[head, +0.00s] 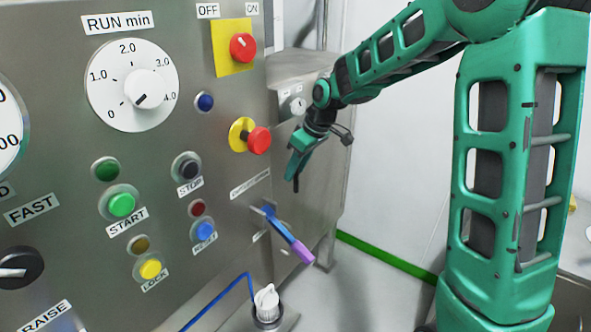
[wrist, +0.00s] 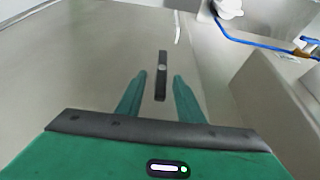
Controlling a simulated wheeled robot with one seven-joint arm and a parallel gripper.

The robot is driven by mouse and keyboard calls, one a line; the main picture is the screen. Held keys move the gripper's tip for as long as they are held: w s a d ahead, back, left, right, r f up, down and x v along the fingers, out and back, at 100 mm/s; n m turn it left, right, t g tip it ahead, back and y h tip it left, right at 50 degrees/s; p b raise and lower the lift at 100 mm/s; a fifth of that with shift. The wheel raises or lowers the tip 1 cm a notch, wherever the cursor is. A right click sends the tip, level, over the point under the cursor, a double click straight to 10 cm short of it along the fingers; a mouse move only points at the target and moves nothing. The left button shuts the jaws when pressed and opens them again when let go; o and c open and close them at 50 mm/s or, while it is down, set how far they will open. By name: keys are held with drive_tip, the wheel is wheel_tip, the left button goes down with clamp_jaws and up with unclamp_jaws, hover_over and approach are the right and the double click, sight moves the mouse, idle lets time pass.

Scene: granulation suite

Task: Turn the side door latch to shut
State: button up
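The side door latch (wrist: 162,88) appears in the wrist view as a short black bar with a silver pivot at its middle, on a plain grey metal face. It runs up and down in that picture. My gripper (wrist: 159,74) is open, with one green finger on each side of the latch's lower half and a visible gap on both sides. In the head view my gripper (head: 298,168) points down beside the grey cabinet, right of the control panel. A small dark piece shows at its tip there; I cannot tell whether it is the latch or a fingertip.
The control panel (head: 60,120) fills the left, with buttons and a red emergency knob (head: 259,140) sticking out near my wrist. A blue and purple lever (head: 287,236) juts out below my gripper. A white knob (head: 266,303) and blue cable (head: 222,294) are lower. Floor at right is clear.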

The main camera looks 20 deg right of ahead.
clamp_jaws()
drive_tip(key=shift+d, duration=0.15)
drive_tip(key=d+f+m+g+y, duration=0.1)
drive_tip(key=g+y, duration=0.1)
drive_tip(key=y, duration=0.3)
drive_tip(key=w+f+m+g+y, duration=0.1)
drive_tip(key=m+g+y, duration=0.1)
drive_tip(key=y, duration=0.3)
drive_tip(key=w+d+f+m+g+y, duration=0.1)
drive_tip(key=g+y, duration=0.2)
drive_tip(key=y, duration=0.1)
drive_tip(key=shift+d+f+m+g+y, duration=0.2)
drive_tip(key=shift+d+m+g+y, duration=0.1)
drive_tip(key=shift+d+y, duration=0.1)
idle(0.6)
drive_tip(key=shift+a+f, duration=0.1)
drive_tip(key=shift+a, duration=0.05)
idle(0.4)
